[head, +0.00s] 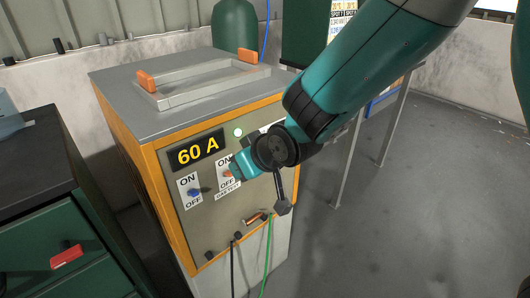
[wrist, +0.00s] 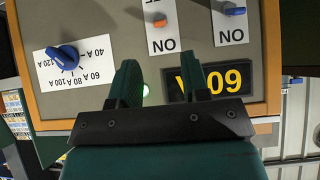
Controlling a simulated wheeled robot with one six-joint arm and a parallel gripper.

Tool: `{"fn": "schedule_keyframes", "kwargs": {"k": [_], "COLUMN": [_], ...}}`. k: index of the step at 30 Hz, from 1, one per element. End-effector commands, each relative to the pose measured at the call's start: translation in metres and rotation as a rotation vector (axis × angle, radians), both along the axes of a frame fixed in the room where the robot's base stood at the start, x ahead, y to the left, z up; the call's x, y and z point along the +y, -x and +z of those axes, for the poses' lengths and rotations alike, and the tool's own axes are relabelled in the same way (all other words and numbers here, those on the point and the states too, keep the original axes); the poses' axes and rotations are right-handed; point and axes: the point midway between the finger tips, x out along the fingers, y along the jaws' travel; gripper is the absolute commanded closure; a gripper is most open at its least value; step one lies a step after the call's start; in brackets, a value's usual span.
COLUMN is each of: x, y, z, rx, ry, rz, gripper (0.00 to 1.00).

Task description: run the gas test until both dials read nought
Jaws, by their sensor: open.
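The grey-fronted machine (head: 225,215) with an orange frame shows "60 A" on a black display (head: 196,152). An orange switch (head: 229,173) and a blue switch (head: 194,192) sit below it, each labelled ON and OFF; I cannot tell their positions. The wrist view is upside down and shows the orange switch (wrist: 160,21), the blue switch (wrist: 235,11) and a blue amp knob (wrist: 65,57). My gripper (wrist: 162,70) is open and empty, facing the panel. In the head view my gripper (head: 238,164) is close to the orange switch; contact is unclear. No gauge dials are visible.
A green gas cylinder (head: 236,25) stands behind the machine, its top cut off. A green lamp (head: 238,132) is lit on the panel. Black and green cables (head: 268,255) hang from the front. A dark green cabinet (head: 50,230) stands left. The floor (head: 400,220) at right is clear.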

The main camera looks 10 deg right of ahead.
Motion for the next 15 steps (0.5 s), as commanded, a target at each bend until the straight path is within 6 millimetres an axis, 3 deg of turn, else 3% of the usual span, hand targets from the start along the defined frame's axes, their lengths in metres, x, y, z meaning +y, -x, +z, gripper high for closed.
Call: {"fn": "schedule_keyframes", "kwargs": {"k": [6, 15], "x": [-0.021, -0.035], "y": [0.031, 0.051], "z": [0.039, 0.062], "rx": [-0.002, 0.001], "ry": [-0.001, 0.001], "rz": [-0.001, -0.001], "gripper": [0.57, 0.57]}}
